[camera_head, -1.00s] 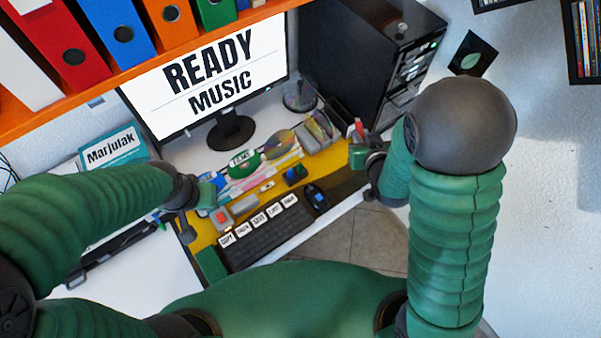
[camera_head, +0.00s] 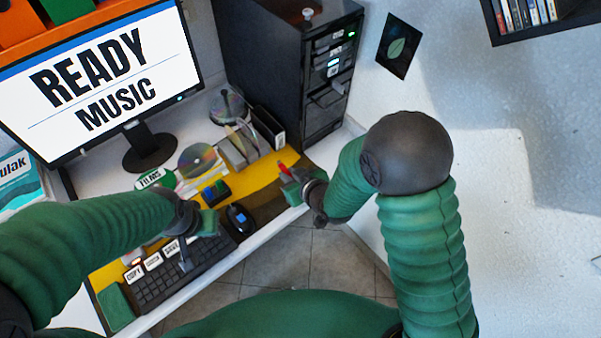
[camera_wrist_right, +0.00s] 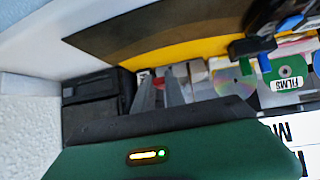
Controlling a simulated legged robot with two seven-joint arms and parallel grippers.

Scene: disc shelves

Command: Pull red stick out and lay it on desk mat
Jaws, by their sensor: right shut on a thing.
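The red stick (camera_head: 283,169) shows as a small red piece at the tip of my right gripper (camera_head: 290,181). The right gripper is shut on it, above the right end of the desk mat (camera_head: 263,176), which is yellow with a dark band. In the right wrist view, the grey fingers (camera_wrist_right: 158,92) point toward the desk, and a bit of red shows beside their tips. Most of the stick is hidden. My left gripper (camera_head: 206,226) is over the keyboard and mouse area; its jaws are too unclear to read.
A keyboard (camera_head: 160,282) and a mouse (camera_head: 239,218) lie at the front of the desk. Grey disc holders (camera_head: 238,152), a loose disc (camera_head: 197,160) and a monitor (camera_head: 100,80) stand behind. A black computer tower (camera_head: 270,70) is at the back right.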

